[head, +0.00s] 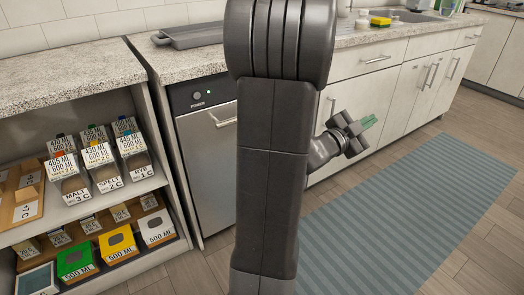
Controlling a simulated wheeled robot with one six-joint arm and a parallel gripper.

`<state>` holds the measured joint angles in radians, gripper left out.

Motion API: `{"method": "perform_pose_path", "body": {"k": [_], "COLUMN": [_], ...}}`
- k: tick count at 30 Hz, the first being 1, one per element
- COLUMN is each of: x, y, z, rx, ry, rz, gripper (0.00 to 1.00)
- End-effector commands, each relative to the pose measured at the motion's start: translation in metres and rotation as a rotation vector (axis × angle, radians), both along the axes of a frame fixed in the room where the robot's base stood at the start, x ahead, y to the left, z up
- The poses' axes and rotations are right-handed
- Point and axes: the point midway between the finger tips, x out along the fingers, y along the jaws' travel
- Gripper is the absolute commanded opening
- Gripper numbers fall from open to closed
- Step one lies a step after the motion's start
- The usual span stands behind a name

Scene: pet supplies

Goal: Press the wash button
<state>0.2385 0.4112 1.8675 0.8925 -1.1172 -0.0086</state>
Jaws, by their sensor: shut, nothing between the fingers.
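A stainless steel dishwasher (208,165) stands under the counter left of my arm, with its door closed. Its dark top panel (205,94) carries a small round button (197,95) with tiny markings below it. The markings are too small to read, so I cannot tell whether this is the wash button. A bar handle (224,122) runs across the door, and my arm hides the right side of the appliance. My gripper (370,122), with green fingertips, is shut and empty. It shows right of my arm, in front of the white cabinets, pointing right and away from the panel.
My upright arm blocks the middle of the view. An open shelf with labelled boxes (75,178) stands at left. A dark tray (195,33) lies on the counter. A yellow sponge (380,21) is near the sink. A blue striped mat (410,215) covers the clear floor at right.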

Motion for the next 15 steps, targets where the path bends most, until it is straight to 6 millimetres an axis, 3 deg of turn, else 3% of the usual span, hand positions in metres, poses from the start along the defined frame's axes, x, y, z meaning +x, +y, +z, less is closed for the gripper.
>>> {"method": "perform_pose_path", "body": {"k": [5,15], "x": [0.011,0.033], "y": [0.020,0.102], "z": [0.006,0.009], "rx": [-0.095,-0.591], "ry": [0.184,0.890], "rz": [0.010,0.051], "gripper": [0.00,0.00]}}
